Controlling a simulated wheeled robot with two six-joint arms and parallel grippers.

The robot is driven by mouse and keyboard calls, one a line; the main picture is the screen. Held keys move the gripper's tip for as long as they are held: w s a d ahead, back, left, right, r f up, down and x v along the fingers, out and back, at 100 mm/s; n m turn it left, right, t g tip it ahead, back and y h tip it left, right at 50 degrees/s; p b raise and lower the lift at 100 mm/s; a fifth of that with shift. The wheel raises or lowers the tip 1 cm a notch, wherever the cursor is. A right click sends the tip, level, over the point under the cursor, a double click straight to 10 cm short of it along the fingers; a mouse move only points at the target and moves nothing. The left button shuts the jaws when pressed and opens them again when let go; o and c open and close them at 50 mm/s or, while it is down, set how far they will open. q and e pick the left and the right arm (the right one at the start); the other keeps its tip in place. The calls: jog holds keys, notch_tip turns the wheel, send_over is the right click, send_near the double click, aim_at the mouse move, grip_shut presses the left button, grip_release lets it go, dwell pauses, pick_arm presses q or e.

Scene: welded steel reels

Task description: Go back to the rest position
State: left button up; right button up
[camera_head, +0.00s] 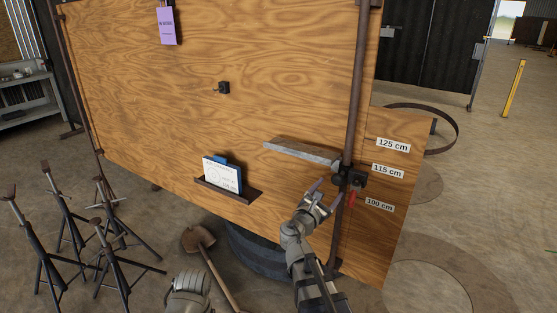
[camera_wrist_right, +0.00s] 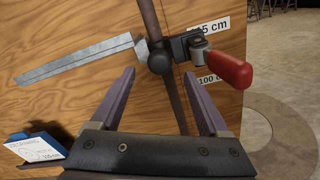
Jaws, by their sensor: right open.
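My right gripper (camera_head: 322,192) is open and empty in front of the board's right part, close to the steel post (camera_head: 354,90). Its two purple fingers also show in the right wrist view (camera_wrist_right: 163,105), apart, with the post and clamp beyond them. The black clamp (camera_head: 347,176) sits on the post near the 115 cm label and carries a grey metal bar (camera_head: 303,151) that reaches left. The clamp's red handle (camera_wrist_right: 228,70) points right and down in the wrist view. A grey part of my arm shows at the bottom of the head view, but no left gripper fingers show.
A wooden board (camera_head: 270,60) fills the middle. A small ledge (camera_head: 229,191) holds a white and blue card or box (camera_head: 222,174). A purple tag (camera_head: 166,25) hangs above. Several black stands (camera_head: 60,240) are at left. A shovel (camera_head: 208,258) leans below the board. Open floor lies right.

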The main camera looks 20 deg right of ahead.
jog(key=s+a+f+m+g+y, duration=0.3)
jog(key=s+a+f+m, duration=0.1)
jog(key=a+f+m, duration=0.25)
jog(key=s+a+f+m+g+y, duration=0.35)
jog(key=a+f+m, duration=0.2)
jog(key=f, duration=0.25)
jog(key=s+a+f+m+g+y, duration=0.2)
jog(key=s+a+f+m+y, duration=0.1)
jog(key=s+a, duration=0.4)
jog(key=s+a+f+m+g+y, duration=0.2)
jog(key=s+a, duration=0.6)
jog(key=a, duration=0.4)
notch_tip(320, 180, down, 2)
jog(key=shift+a+f+m+g+y, duration=0.2)
jog(key=shift+m+g+y, duration=0.2)
jog(key=shift+g+y, duration=0.2)
